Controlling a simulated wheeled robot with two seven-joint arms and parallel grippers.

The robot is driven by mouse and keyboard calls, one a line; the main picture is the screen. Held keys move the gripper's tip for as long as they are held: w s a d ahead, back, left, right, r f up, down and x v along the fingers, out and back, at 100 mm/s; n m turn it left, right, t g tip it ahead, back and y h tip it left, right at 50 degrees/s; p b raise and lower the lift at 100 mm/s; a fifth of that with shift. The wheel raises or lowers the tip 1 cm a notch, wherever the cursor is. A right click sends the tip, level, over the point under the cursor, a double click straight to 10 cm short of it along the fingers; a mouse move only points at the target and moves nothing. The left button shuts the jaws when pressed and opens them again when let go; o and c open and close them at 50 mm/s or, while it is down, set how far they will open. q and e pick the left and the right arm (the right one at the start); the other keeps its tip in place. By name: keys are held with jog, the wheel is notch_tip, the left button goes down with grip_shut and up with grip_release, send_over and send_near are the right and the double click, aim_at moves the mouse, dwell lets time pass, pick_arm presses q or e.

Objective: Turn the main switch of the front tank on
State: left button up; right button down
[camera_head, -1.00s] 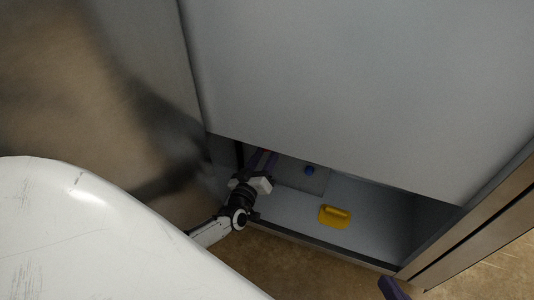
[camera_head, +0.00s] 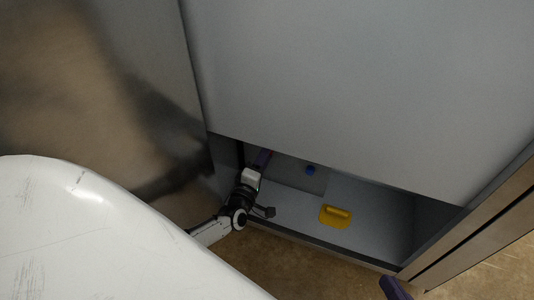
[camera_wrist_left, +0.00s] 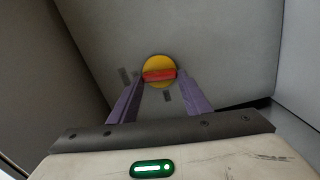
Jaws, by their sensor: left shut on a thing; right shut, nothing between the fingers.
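The main switch is a yellow disc (camera_wrist_left: 158,62) with a red bar handle (camera_wrist_left: 160,75), on a grey panel in the left wrist view. My left gripper (camera_wrist_left: 160,80) has its purple fingers on both ends of the red handle and is shut on it. In the head view my left gripper (camera_head: 264,158) reaches into the low opening of the cabinet, and the switch is mostly hidden there. My right gripper (camera_head: 394,288) shows only as a purple piece at the bottom edge, outside the cabinet, shut and empty.
A yellow handled object (camera_head: 336,215) lies on the cabinet floor, right of my left arm. A blue knob (camera_head: 310,170) is on the inner panel. A large grey panel (camera_head: 350,90) covers the space above the opening. Cabinet walls stand close on both sides.

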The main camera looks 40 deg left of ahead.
pick_arm(q)
jog(key=shift+f+n, duration=0.1)
jog(key=shift+n, duration=0.5)
pick_arm(e)
jog(key=shift+f, duration=0.15)
pick_arm(q)
jog(key=o, duration=1)
jog(key=shift+o, duration=0.2)
jog(key=p+v, duration=0.3)
jog(key=v, duration=0.7)
jog(key=shift+s, duration=0.2)
pick_arm(e)
jog(key=shift+s+d+f+g+h, duration=0.1)
jog(key=shift+d+f+g+h, duration=0.3)
jog(key=shift+f, duration=0.3)
jog(key=shift+s+d+f+g+h, duration=0.1)
jog(key=shift+d+f+g+h, duration=0.1)
jog(key=shift+d+f+h, duration=0.35)
jog(key=shift+a, duration=0.1)
